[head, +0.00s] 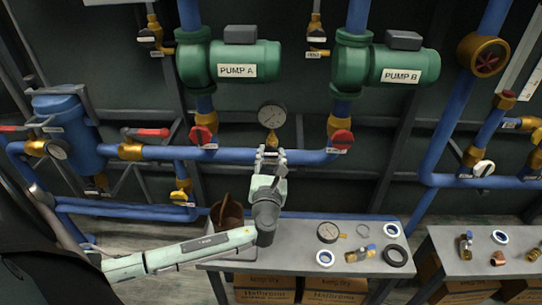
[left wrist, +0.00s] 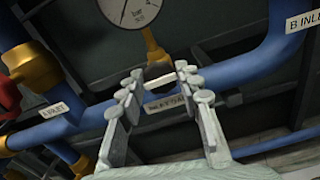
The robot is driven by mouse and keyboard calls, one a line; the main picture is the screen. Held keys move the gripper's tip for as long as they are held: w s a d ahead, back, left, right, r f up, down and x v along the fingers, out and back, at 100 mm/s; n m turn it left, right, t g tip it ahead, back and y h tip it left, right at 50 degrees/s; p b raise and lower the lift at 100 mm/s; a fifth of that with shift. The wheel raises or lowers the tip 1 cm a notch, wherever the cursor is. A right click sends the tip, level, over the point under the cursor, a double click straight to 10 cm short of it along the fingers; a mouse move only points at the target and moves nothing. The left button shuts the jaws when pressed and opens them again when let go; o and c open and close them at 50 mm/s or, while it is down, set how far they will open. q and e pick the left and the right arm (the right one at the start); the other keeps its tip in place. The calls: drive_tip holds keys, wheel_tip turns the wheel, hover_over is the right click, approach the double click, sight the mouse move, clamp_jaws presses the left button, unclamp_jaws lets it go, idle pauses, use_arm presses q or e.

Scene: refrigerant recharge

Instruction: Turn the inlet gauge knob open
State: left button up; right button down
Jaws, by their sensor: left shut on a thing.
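The inlet gauge (head: 272,113) has a round white dial and sits on a brass stem above the blue inlet pipe. Its lower dial also shows at the top of the left wrist view (left wrist: 128,8). My left gripper (head: 270,155) reaches up to the pipe just below the gauge. In the left wrist view my left gripper's fingers (left wrist: 162,88) stand on both sides of the small pale gauge knob (left wrist: 160,81), shut on it. The knob is mostly hidden by the fingers in the head view, and its turn angle is hard to tell. My right gripper is not in view.
Red-handled valves (head: 202,136) and (head: 341,139) flank the gauge, below green pumps A (head: 245,62) and B (head: 405,67).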

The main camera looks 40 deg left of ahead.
use_arm(q)
drive_tip(key=shift+f+n, duration=0.15)
drive_tip(key=shift+n, duration=0.75)
drive_tip(key=n+b, duration=0.1)
drive_tip(key=n, duration=0.2)
drive_tip(key=shift+n+b, duration=0.3)
drive_tip(key=shift+b, duration=0.05)
drive_tip(key=shift+n, duration=0.4)
drive_tip(key=n+b, duration=0.3)
drive_tip(key=n, duration=0.2)
drive_tip(key=shift+f, duration=0.1)
drive_tip(key=n+b, duration=0.3)
drive_tip(key=n, duration=0.2)
drive_tip(key=shift+n+b, duration=0.3)
drive_tip(key=shift+n, duration=0.4)
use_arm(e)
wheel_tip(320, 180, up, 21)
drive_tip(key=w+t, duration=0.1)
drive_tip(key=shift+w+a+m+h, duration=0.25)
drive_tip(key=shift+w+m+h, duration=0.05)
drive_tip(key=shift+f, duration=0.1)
use_arm(q)
drive_tip(key=o, duration=1.2)
drive_tip(key=shift+r, duration=0.2)
